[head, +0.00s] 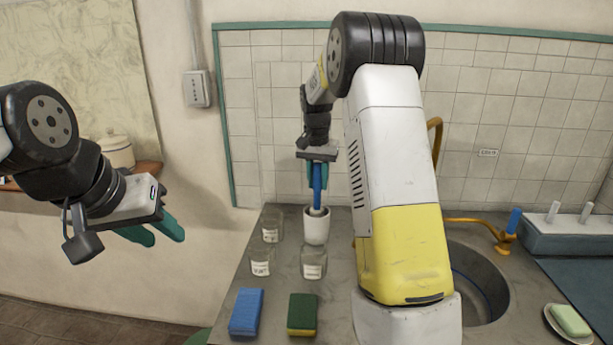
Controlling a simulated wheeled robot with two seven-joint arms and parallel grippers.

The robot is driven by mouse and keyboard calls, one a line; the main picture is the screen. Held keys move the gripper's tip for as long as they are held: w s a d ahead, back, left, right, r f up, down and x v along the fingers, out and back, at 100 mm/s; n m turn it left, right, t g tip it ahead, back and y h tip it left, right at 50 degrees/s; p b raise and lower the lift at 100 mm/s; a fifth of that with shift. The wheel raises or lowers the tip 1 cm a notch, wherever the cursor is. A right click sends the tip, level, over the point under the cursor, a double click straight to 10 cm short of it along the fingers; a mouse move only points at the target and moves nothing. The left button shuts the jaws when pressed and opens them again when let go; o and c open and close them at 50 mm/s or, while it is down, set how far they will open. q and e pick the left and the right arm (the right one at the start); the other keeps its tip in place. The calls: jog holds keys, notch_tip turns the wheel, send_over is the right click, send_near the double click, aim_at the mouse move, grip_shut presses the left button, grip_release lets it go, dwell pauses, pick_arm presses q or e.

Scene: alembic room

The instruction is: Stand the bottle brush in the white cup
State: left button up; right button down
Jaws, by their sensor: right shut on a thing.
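The white cup (316,230) stands upright on the grey counter, left of my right arm. The bottle brush (317,188) is upright, its blue handle between the teal fingers of my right gripper (317,178), which is shut on it above the cup. The pale lower part of the brush is at the cup's mouth; its lower end is hidden by the cup wall, and I cannot tell whether it touches the bottom. My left gripper (156,232) is empty, with its teal fingers apart, in the air left of the counter.
Labelled glass jars (313,263) stand close to the cup, in front and to the left. A blue sponge (246,312) and a green-topped sponge (302,314) lie nearer. The sink (482,280) is right of my arm, with a soap dish (569,322) beyond.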

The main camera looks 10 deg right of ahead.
aim_at(318, 164)
jog(key=shift+f, duration=0.1)
jog(key=c, duration=1.1)
grip_release()
jog(key=r, duration=0.5)
jog(key=s+r, duration=0.1)
jog(key=r, duration=0.1)
jog(key=shift+a+r, duration=0.25)
jog(key=shift+r, duration=0.1)
